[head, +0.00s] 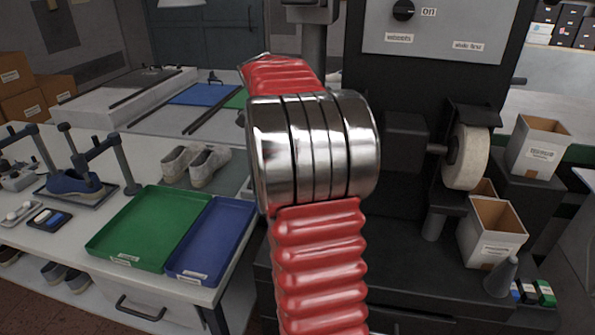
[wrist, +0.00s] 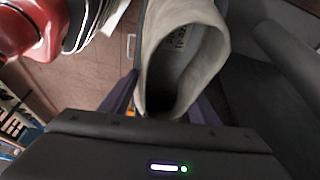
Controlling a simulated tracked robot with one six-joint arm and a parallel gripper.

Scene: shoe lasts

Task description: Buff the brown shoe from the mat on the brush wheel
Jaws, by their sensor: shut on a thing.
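In the head view my red and metal arm fills the middle and hides the gripper and the held shoe. A pale wheel (head: 466,157) sits on the right side of the dark machine (head: 420,75). The machine's left side is hidden by my arm, and I cannot tell whether a brush wheel is there.
The left bench holds a green tray (head: 141,232), a blue tray (head: 215,234), a pale pair of shoes (head: 196,163) and a blue shoe (head: 75,184). Open boxes (head: 492,232) and a grey cone (head: 502,277) stand right of the machine. A knob (head: 403,10) is beside an "on" label.

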